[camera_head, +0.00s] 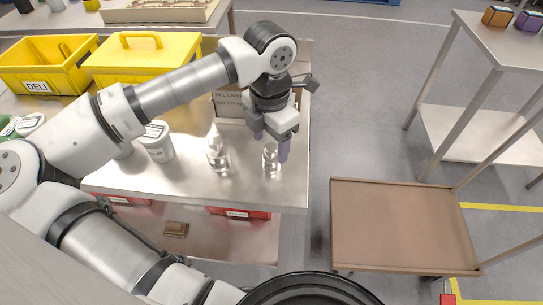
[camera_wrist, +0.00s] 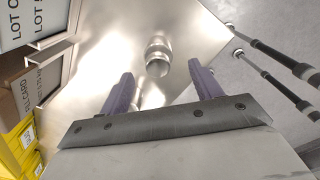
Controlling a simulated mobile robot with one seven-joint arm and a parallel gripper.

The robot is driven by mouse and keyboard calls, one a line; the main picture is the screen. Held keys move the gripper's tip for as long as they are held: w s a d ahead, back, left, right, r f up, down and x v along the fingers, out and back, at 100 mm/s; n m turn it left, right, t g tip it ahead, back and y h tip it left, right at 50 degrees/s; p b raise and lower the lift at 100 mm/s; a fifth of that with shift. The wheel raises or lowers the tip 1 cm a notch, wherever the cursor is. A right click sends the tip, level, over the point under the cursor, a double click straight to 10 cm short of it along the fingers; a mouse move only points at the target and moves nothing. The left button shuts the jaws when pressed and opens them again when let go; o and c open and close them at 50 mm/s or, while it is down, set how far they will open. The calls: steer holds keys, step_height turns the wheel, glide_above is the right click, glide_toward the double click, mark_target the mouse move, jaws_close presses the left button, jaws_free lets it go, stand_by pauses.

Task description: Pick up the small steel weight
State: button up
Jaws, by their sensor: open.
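A small shiny steel weight (camera_head: 270,160) stands upright near the right front part of the steel bench, directly by my gripper's fingers. In the wrist view the weight (camera_wrist: 157,60) shows as a round, stepped metal body in line with the gap between the fingers. My gripper (camera_head: 272,143) is open and empty, pointing down, with one purple finger on each side; its fingers also show in the wrist view (camera_wrist: 161,72). I cannot tell whether a finger touches the weight. A taller shiny object (camera_head: 217,150) stands to the left of it on the bench.
A cardboard carton (camera_head: 228,106) stands behind my gripper. White-lidded tubs (camera_head: 158,146) and yellow bins (camera_head: 140,62) are to the left. Red bins (camera_head: 240,213) sit below the bench (camera_head: 190,188). A brown-topped cart (camera_head: 395,225) and a shelf rack (camera_head: 480,130) stand right, across open floor.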

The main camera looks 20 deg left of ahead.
mark_target(272, 147)
steer(key=shift+w+d+f+p, duration=0.15)
steer(key=shift+f+p, duration=0.2)
steer(key=shift+f, duration=0.8)
steer(key=shift+w+a+f+p, duration=0.1)
steer(key=shift+f+p, duration=0.25)
steer(key=shift+f, duration=0.8)
jaws_close()
